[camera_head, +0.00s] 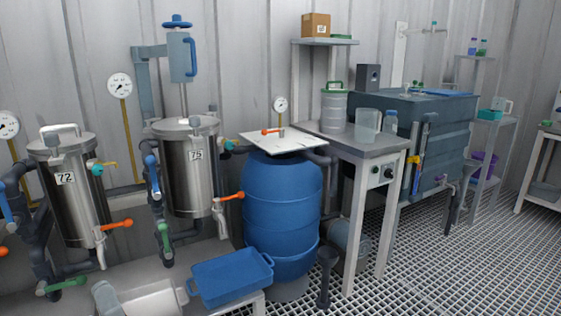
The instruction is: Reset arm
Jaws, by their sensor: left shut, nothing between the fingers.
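My right gripper is not in view. Two steel vessels stand behind, one marked 72 (78,205) at the left and one marked 75 (188,180) to its right. Both have orange-handled taps low on the front. The gripper is below and in front of them, apart from both.
A blue tray (231,279) lies right of the white tray. A blue barrel (282,210) with a white board (290,141) on top stands behind it. A grey table (362,147) and a dark tank (440,135) stand further right. The grating floor (440,265) at right is clear.

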